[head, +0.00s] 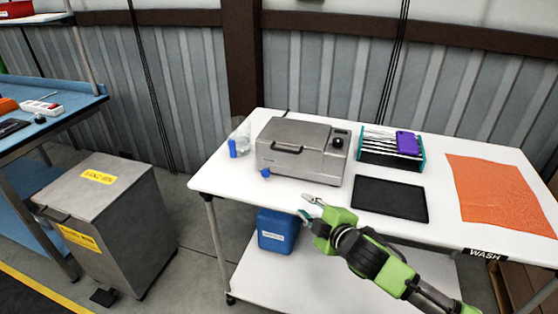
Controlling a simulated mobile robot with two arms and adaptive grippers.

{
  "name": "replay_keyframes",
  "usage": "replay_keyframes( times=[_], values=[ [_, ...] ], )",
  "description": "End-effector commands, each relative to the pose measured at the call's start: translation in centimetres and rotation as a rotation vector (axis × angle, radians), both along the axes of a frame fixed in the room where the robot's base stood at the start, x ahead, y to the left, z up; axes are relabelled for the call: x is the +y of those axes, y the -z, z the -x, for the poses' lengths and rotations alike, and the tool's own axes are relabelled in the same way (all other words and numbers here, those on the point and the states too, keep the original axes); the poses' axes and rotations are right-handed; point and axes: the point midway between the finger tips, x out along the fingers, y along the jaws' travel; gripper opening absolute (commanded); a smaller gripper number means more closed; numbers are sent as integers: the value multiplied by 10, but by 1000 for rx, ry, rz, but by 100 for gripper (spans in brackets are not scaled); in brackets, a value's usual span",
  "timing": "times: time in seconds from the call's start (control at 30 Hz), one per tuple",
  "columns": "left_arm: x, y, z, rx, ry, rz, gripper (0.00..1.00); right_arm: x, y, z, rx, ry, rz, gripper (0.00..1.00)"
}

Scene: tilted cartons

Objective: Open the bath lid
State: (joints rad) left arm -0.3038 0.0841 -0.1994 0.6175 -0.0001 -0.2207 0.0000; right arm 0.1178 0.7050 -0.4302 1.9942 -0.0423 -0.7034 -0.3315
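The bath is a grey metal box (318,165) on the white table, left of the table's middle. Its lid (297,132) is down, with a dark handle (286,149) along the front edge. A dark knob panel is at its right end, and a blue tap sticks out low at the front left. My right gripper (308,208) is in front of the bath near the table's front edge, apart from the handle. Its fingers are spread with nothing between them. My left gripper is not in view.
A black mat (390,199), a rack (380,156) with a purple item (408,143), and an orange sheet (499,193) lie to the right. A clear bottle (241,137) with a blue cap stands left of the bath. A blue container (277,231) sits on the lower shelf.

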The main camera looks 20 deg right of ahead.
Motion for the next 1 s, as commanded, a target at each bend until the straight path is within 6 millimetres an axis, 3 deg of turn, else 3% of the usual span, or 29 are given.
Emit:
replay_keyframes(
  times=[0.1,0.2,0.3,0.57,1.0],
  values=[
    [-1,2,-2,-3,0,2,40,-8,-46,-24,-121,-79,125,24],
    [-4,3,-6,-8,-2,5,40,-11,-74,-34,-193,-128,203,24],
    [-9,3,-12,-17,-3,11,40,-12,-90,-40,-234,-155,249,24],
    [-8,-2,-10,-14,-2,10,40,-9,-93,-59,-247,-163,258,24],
    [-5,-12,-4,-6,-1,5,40,6,-83,-127,-245,-162,258,24]
  ],
)
